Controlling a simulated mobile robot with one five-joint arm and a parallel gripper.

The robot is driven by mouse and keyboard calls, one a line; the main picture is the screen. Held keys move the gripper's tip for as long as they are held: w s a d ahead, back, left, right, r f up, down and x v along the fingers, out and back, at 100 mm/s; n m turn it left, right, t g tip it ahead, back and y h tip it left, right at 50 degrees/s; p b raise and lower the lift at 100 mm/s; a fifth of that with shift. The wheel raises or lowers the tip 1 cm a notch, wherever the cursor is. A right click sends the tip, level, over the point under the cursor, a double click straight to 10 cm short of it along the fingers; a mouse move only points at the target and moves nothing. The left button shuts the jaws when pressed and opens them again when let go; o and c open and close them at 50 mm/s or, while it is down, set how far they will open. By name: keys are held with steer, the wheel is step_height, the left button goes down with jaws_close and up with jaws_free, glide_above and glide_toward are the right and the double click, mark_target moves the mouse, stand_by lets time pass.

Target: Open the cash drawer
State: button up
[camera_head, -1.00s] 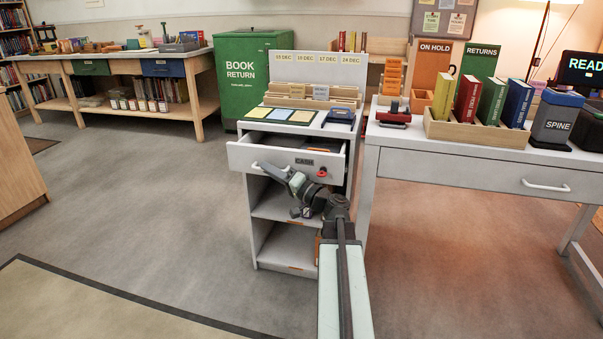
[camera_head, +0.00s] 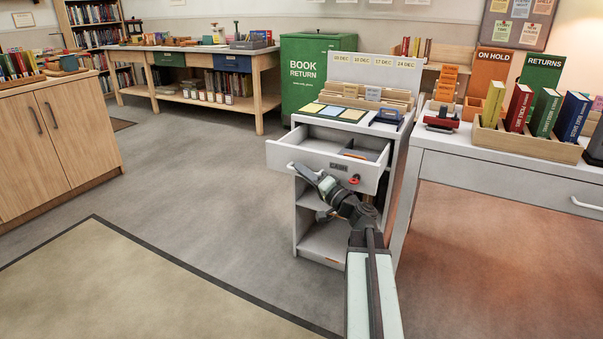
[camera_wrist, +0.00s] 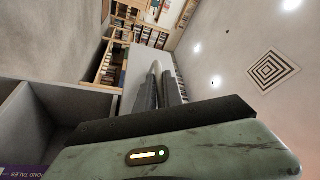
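The cash drawer (camera_head: 325,163) is a white drawer at the top of a white cabinet (camera_head: 303,225). It stands well out of the cabinet, and its open inside with a divider shows. Its front carries a CASH label (camera_head: 338,167) and a red round knob or lock (camera_head: 354,179). My gripper (camera_head: 303,171) is at the pale handle (camera_head: 292,166) on the left of the drawer front. In the wrist view my gripper's two dark fingers (camera_wrist: 162,82) are close together, with a pale bar end between their tips. They look shut on the handle; the contact is small.
A white desk (camera_head: 495,185) with books and a red stamp-like item (camera_head: 441,119) stands to the right. A green book return bin (camera_head: 312,70) is behind. A wooden cupboard (camera_head: 62,140) is at the left. The floor between is clear.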

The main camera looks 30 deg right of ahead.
steer(key=shift+o, duration=0.4)
steer(key=shift+s+d, duration=0.1)
steer(key=shift+s, duration=0.05)
steer(key=b+v, duration=0.1)
steer(key=v, duration=0.6)
steer(key=shift+s+b, duration=0.3)
steer(key=shift+s, duration=0.05)
steer(key=shift+f, duration=0.1)
